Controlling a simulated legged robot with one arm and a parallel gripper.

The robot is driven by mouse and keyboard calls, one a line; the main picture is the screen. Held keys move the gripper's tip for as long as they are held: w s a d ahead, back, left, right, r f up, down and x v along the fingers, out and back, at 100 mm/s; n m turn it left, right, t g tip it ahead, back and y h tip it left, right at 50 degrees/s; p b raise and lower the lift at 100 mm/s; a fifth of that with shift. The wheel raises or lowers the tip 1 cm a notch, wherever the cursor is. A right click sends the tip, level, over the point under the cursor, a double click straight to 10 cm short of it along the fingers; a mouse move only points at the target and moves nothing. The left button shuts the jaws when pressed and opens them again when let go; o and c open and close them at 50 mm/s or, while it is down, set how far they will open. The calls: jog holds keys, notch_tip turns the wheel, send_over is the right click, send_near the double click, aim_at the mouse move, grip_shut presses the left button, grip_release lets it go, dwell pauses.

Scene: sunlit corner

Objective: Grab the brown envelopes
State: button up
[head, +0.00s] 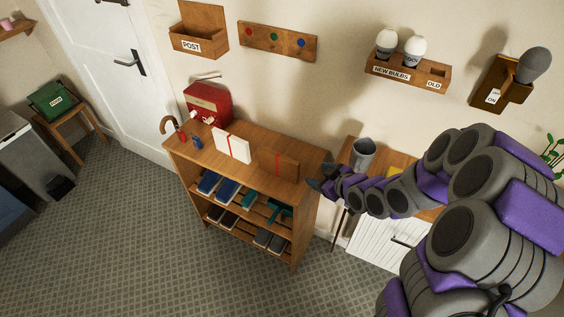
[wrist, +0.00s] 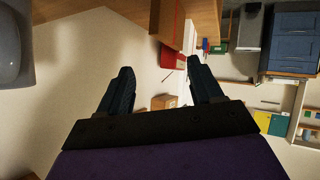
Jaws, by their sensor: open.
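The brown envelopes (head: 279,165) show in the head view as a bundle with a red band, on the right part of the wooden shelf unit's top (head: 256,150). My gripper (head: 319,187) is just right of the shelf unit's right end, apart from the brown envelopes. In the wrist view my gripper (wrist: 162,78) has its two dark fingers spread, with nothing held between them.
A red box (head: 208,103) and small red and blue items stand at the shelf top's left end. Shoes fill the shelves below. A grey cup (head: 363,153) stands on the cabinet to the right, by my arm. The patterned floor (head: 130,240) in front is clear.

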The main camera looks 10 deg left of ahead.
jog(key=w+a+y, duration=0.1)
jog(key=a, duration=0.5)
jog(key=b, duration=0.1)
send_near(280, 158)
jog(key=x, duration=0.3)
jog(key=b+x, duration=0.1)
jog(key=x, duration=0.1)
jog(key=shift+s+a, duration=0.15)
jog(key=shift+a, duration=0.3)
jog(key=shift+w+f+b, duration=0.2)
jog(key=shift+w+f, duration=0.1)
jog(key=shift+w, duration=0.3)
jog(key=shift+w+f+b, duration=0.15)
jog(key=shift+w+f, duration=0.2)
jog(key=shift+w, duration=0.2)
jog(key=shift+w+a+f, duration=0.25)
jog(key=shift+w+a, duration=0.15)
jog(key=shift+a+f, duration=0.1)
jog(key=shift+a, duration=0.55)
jog(key=shift+d, duration=0.55)
jog(key=c, duration=0.7)
jog(key=shift+a, duration=0.1)
jog(key=shift+c, duration=1.4)
jog(key=shift+a, duration=0.3)
grip_shut()
